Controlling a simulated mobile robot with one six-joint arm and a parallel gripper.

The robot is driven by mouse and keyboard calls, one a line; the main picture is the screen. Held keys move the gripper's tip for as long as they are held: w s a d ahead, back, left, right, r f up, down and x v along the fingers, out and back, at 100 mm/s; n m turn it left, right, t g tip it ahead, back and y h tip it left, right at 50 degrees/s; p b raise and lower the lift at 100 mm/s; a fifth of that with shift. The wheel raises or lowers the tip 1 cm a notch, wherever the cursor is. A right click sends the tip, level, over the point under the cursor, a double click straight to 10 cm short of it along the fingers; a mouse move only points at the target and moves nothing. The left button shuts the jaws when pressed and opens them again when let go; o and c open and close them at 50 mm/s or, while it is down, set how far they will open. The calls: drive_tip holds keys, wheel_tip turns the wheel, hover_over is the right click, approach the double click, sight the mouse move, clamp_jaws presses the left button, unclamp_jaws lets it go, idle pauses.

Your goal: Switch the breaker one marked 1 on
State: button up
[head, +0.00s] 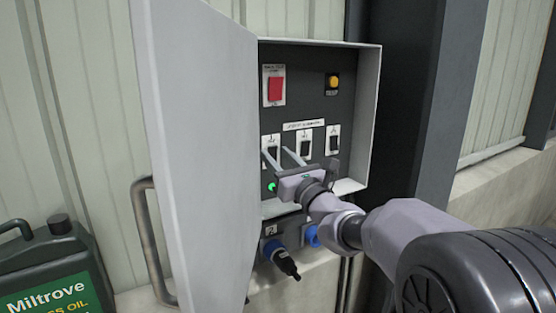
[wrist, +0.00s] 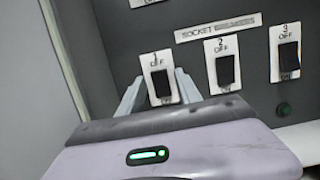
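The breaker marked 1 (wrist: 160,84) is a black rocker on a white plate, with OFF printed above it, at the left of the row in the wrist view. It also shows in the head view (head: 271,149), partly behind a finger. My gripper (head: 279,153) points at the panel with its two pale fingers apart and nothing held. In the wrist view the fingers (wrist: 158,88) stand on either side of breaker 1. I cannot tell whether they touch the panel, or which way the rocker is tipped. A green lamp (head: 271,187) glows below breaker 1.
Breakers 2 (wrist: 225,70) and 3 (wrist: 288,57) sit to the right; the lamp (wrist: 284,109) under 3 looks dark. A red switch (head: 275,89) and yellow button (head: 333,81) are above. The open cabinet door (head: 200,150) stands left. Blue sockets (head: 312,236) and a black plug (head: 284,262) are below.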

drive_tip(key=shift+d+f, duration=0.1)
drive_tip(key=b+v, duration=0.2)
drive_tip(key=v, duration=1.5)
drive_tip(key=shift+s, duration=0.2)
